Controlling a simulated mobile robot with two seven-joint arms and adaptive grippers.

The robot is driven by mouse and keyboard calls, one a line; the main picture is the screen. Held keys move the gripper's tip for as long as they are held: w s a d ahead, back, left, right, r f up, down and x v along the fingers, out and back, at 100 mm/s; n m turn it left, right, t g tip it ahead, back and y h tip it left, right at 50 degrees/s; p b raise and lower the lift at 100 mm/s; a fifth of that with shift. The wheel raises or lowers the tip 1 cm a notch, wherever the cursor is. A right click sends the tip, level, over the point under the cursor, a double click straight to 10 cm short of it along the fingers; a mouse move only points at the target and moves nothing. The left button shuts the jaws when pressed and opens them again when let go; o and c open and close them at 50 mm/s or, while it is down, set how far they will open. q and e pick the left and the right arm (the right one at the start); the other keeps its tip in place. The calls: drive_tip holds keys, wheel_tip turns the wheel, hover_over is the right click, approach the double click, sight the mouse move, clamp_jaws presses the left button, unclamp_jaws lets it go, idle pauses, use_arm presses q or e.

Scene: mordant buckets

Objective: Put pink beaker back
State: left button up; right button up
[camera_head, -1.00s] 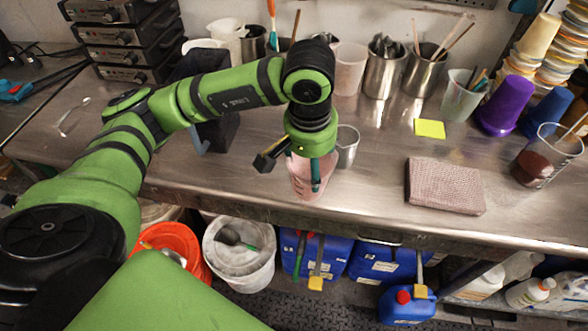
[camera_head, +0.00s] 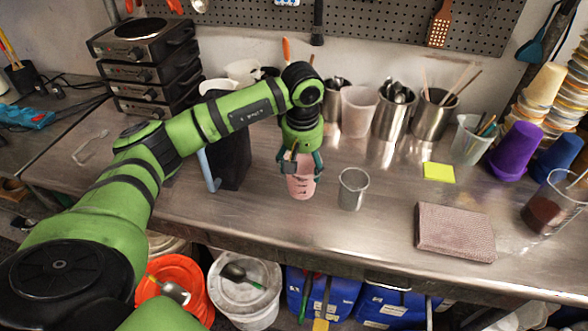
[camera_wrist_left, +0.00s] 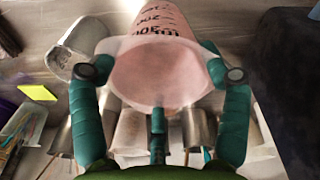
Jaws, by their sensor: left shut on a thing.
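The pink beaker (camera_head: 301,185) is a translucent cup with pink contents, near the middle of the steel bench in the head view. In the left wrist view the pink beaker (camera_wrist_left: 160,65) shows its open mouth and dark volume marks between my fingers. My left gripper (camera_head: 302,165) comes down from above, shut around the beaker near its rim. In the left wrist view the left gripper's teal fingers (camera_wrist_left: 160,82) press it from both sides. Whether the beaker's base touches the bench I cannot tell. My right gripper is not in view.
A folded cloth (camera_head: 455,232) and a yellow note (camera_head: 439,173) lie further right. A translucent cup (camera_head: 357,112) and steel tool cups (camera_head: 393,117) line the back. A black block (camera_head: 231,150) stands to the left.

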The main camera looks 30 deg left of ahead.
use_arm(q)
drive_tip(key=shift+a+f, duration=0.3)
drive_tip(key=shift+a, duration=0.2)
drive_tip(key=shift+a+f, duration=0.25)
drive_tip(key=shift+a, duration=0.25)
drive_tip(key=shift+a+f+p, duration=0.1)
drive_tip(key=shift+f+p, duration=0.1)
drive_tip(key=shift+p, duration=0.2)
wheel_tip(320, 180, down, 3)
drive_tip(key=shift+f+p, duration=0.15)
drive_tip(key=shift+p, duration=0.8)
drive_tip(key=shift+f, duration=0.3)
drive_tip(key=shift+f+b, duration=0.2)
drive_tip(key=shift+b, duration=0.1)
drive_tip(key=o, duration=1.6)
drive_tip(key=shift+r, duration=0.1)
